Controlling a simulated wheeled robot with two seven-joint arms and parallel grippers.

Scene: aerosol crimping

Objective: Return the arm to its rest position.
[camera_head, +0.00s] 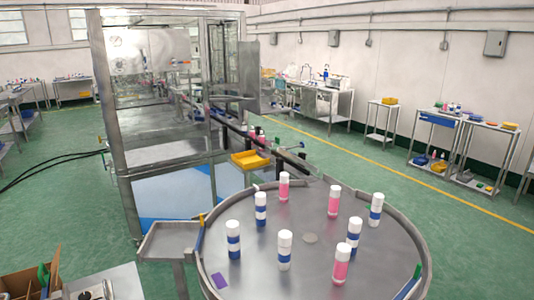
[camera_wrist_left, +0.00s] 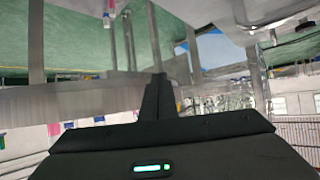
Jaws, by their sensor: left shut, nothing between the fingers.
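My left gripper (camera_wrist_left: 158,82) shows in the left wrist view, at the lower middle. Its dark fingers are together with nothing between them. The wrist view is upside down, with the green floor (camera_wrist_left: 65,38) at the top and metal frame parts behind the fingers. Neither of my arms shows in the head view, so how the left gripper stands relative to the table there cannot be told. My right gripper is in neither view.
A round steel table (camera_head: 300,262) with a raised rim holds several upright white-capped cans, some blue-banded, some pink. A glass-walled machine (camera_head: 160,130) stands behind it at left. A yellow tray (camera_head: 250,160) sits by the conveyor. Green floor (camera_head: 450,240) is open at right.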

